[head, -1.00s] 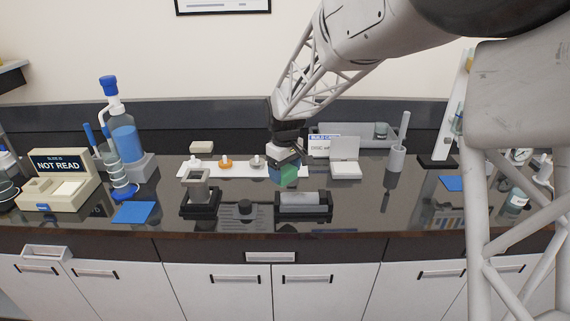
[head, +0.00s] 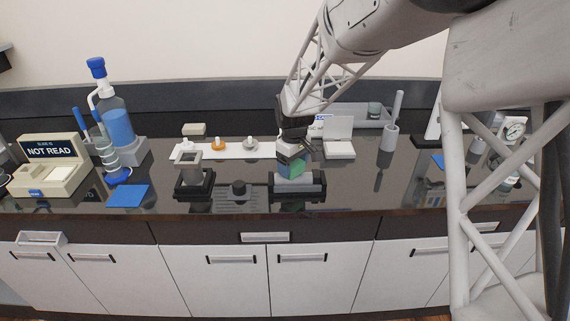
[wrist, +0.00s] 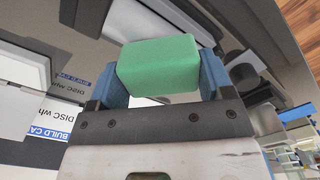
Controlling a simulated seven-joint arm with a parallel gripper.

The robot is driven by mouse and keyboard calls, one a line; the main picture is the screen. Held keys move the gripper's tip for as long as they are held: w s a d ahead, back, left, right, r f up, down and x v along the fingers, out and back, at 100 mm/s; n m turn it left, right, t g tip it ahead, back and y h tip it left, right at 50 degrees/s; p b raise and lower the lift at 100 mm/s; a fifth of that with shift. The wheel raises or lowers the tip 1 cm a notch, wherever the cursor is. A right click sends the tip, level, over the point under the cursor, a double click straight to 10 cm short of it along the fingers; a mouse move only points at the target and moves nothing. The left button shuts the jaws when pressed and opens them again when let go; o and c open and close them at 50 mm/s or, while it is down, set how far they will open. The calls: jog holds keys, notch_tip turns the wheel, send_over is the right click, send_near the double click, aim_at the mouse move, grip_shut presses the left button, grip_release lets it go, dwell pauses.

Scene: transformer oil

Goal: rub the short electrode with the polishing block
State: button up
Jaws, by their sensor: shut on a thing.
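My gripper (head: 290,166) is shut on a green block, which I take to be the polishing block (head: 296,168). In the wrist view the block (wrist: 158,65) sits between the two blue fingers. In the head view it is over a black tray (head: 316,191) holding a pale grey block (head: 297,185); I cannot tell whether they touch. An orange knob-like piece (head: 218,144) and a grey one (head: 250,143) stand on a white strip (head: 234,151) to the left. I cannot tell which piece is the short electrode.
A grey clamp-like stand (head: 187,160) on a black base is left of the tray, with a dark round piece (head: 238,188) between them. A blue pad (head: 128,195) lies front left.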

jog(key=shift+d, duration=0.9)
jog(key=shift+d+f, duration=0.1)
jog(key=shift+d, duration=0.2)
jog(key=shift+a+r, duration=0.2)
jog(key=shift+a, duration=0.15)
jog(key=shift+a+f, duration=0.2)
jog(key=shift+a+r, duration=0.15)
jog(key=shift+a, duration=1.1)
jog(key=shift+a+f, duration=0.2)
jog(key=shift+a, duration=0.2)
jog(key=shift+a+r, duration=0.1)
jog(key=shift+a, duration=1.05)
jog(key=shift+a+r, duration=0.1)
jog(key=shift+r, duration=0.2)
notch_tip(320, 180, up, 8)
jog(key=shift+f, duration=0.2)
